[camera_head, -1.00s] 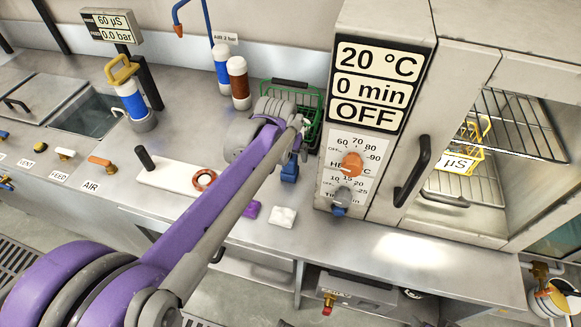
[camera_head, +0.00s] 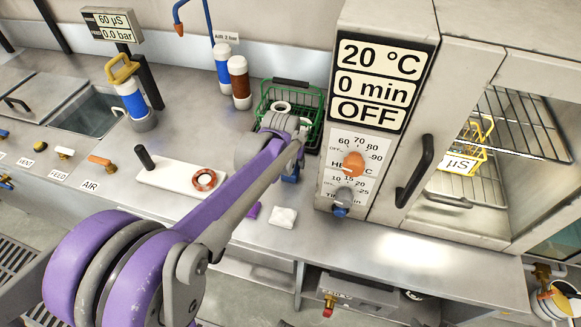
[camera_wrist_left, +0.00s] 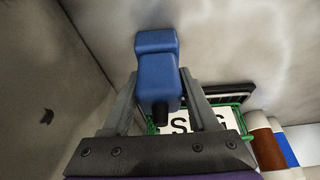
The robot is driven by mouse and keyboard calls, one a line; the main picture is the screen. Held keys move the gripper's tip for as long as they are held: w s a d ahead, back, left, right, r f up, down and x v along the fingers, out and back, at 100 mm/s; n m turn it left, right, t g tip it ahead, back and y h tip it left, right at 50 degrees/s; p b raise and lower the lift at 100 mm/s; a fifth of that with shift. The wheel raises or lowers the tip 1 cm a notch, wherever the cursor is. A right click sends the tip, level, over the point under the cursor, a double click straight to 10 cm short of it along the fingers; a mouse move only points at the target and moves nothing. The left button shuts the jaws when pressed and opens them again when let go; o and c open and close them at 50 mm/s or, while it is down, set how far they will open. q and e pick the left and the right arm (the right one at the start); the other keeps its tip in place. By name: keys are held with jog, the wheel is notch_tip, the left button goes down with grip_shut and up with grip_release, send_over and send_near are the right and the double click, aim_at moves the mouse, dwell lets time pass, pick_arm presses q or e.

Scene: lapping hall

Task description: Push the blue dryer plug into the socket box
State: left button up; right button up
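The blue plug (camera_head: 290,175) shows on the counter side of my left gripper in the head view, close to the green basket. In the left wrist view the blue plug (camera_wrist_left: 157,75) lies between the two fingers of my left gripper (camera_wrist_left: 159,78), with a dark stub at its near end. The fingers flank it closely, but I cannot tell whether they press on it. Its far end reaches past the fingertips. In the head view my left gripper (camera_head: 294,163) is partly hidden by its own arm. I cannot pick out the socket box for certain. My right gripper is not in view.
A green wire basket (camera_head: 313,110) stands behind the gripper. The oven (camera_head: 378,150) with its knobs rises close on the right. A white block (camera_head: 283,217) and a purple piece (camera_head: 252,211) lie in front. A white board (camera_head: 180,178) with a handle lies left.

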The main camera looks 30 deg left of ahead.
pick_arm(q)
grip_shut()
jog(key=shift+r, duration=0.1)
notch_tip(320, 180, up, 10)
jog(key=shift+f+p, duration=0.15)
jog(key=shift+p, duration=0.55)
jog(key=shift+s, duration=0.1)
